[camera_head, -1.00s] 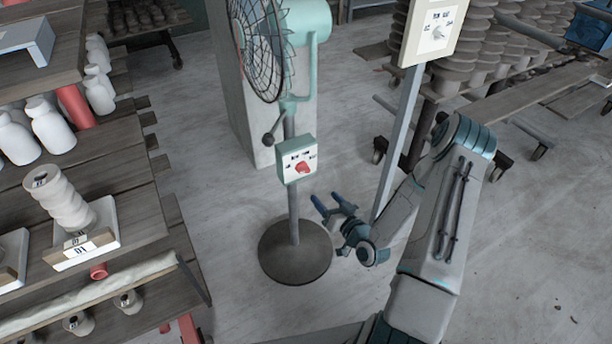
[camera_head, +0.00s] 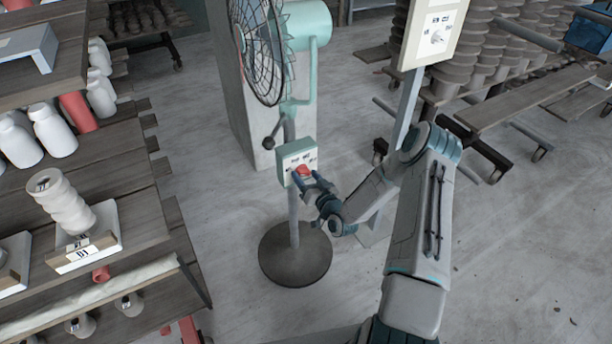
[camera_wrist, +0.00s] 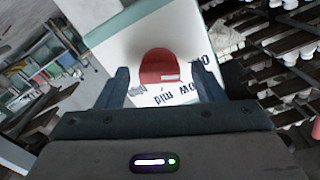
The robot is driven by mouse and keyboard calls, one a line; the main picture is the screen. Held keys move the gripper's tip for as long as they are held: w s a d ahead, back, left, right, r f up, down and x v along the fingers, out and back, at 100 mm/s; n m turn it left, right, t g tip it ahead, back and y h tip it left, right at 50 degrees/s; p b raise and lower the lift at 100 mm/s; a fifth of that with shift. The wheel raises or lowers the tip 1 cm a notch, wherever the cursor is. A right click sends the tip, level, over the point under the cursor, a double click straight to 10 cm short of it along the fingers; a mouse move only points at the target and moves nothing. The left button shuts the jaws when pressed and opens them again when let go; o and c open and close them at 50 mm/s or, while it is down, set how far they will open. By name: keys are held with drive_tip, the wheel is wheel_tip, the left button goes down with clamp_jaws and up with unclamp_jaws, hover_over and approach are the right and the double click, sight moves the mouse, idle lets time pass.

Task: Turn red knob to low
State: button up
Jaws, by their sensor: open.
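The red knob (camera_head: 303,170) sits on the front of a pale box with teal sides (camera_head: 284,160), fixed to the pole of a standing fan (camera_head: 262,45). My gripper (camera_head: 308,181) is at the box front, just below the knob. In the wrist view the knob (camera_wrist: 160,67) lies between the two dark fingers of my gripper (camera_wrist: 160,86), which are open with a gap on each side. The panel (camera_wrist: 112,55) shows upside-down print reading "low", "mid" and part of another word. Where the knob points is hard to tell.
A second panel with a white knob (camera_head: 437,37) stands on a post to the right. A wooden shelf (camera_head: 130,200) with white pottery is at the left. The fan's round base (camera_head: 295,268) is on the floor, with clear floor around it.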

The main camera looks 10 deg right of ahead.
drive_tip(key=shift+w+a, duration=0.1)
drive_tip(key=shift+w, duration=0.25)
drive_tip(key=c, duration=1)
drive_tip(key=shift+f+m+b, duration=0.1)
drive_tip(key=shift+m+b, duration=0.2)
drive_tip(key=shift+b, duration=0.05)
drive_tip(key=m+b, duration=0.5)
drive_tip(key=m, duration=0.3)
drive_tip(key=shift+b, duration=0.35)
drive_tip(key=shift+m, duration=0.3)
